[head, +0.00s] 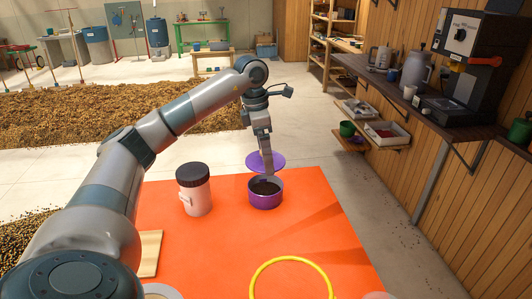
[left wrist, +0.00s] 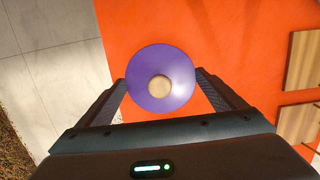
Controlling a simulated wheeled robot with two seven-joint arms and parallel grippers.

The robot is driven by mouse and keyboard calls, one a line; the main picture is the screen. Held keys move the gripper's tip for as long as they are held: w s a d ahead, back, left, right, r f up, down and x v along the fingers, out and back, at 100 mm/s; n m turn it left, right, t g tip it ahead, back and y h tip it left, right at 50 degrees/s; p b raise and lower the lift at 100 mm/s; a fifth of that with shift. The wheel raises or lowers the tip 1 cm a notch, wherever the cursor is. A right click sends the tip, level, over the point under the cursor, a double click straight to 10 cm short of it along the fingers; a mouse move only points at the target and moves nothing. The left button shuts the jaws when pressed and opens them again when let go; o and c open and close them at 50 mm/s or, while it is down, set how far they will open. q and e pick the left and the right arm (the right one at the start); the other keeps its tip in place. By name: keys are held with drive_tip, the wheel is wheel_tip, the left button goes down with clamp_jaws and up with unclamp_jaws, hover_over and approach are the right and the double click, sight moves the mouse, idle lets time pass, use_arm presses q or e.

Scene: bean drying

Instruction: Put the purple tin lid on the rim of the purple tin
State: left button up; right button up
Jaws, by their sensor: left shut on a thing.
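The purple tin (head: 265,202) stands upright and open on the orange table, with dark contents inside. The purple tin lid (head: 278,161) is a flat disc, held just above and slightly behind the tin in the head view. My left gripper (head: 267,168) is shut on the lid. In the left wrist view the lid (left wrist: 150,96), with its round tan knob (left wrist: 160,86), lies between the two fingers (left wrist: 162,82). The tin does not show in that view. The exact grip contact is hard to tell. My right gripper is not in view.
A white jar with a dark lid (head: 198,202) stands left of the tin on the orange table (head: 320,222). A yellow ring (head: 290,259) lies at the front, and a wooden board (head: 150,254) at the left edge. The table right of the tin is clear.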

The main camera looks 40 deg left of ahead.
use_arm(q)
drive_tip(key=shift+f, duration=0.15)
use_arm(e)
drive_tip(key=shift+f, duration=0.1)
use_arm(q)
drive_tip(key=shift+f+b, duration=1.05)
drive_tip(key=shift+f, duration=0.3)
wheel_tip(320, 180, down, 3)
drive_tip(key=shift+r+b, duration=0.1)
drive_tip(key=shift+b, duration=0.8)
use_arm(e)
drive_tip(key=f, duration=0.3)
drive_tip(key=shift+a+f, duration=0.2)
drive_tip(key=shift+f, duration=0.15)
use_arm(q)
drive_tip(key=shift+f, duration=0.3)
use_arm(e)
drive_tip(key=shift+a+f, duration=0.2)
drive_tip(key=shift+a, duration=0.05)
use_arm(q)
drive_tip(key=shift+f+b, duration=0.65)
drive_tip(key=shift+f, duration=0.05)
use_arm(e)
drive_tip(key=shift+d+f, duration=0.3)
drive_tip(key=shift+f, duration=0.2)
use_arm(q)
drive_tip(key=shift+f, duration=0.4)
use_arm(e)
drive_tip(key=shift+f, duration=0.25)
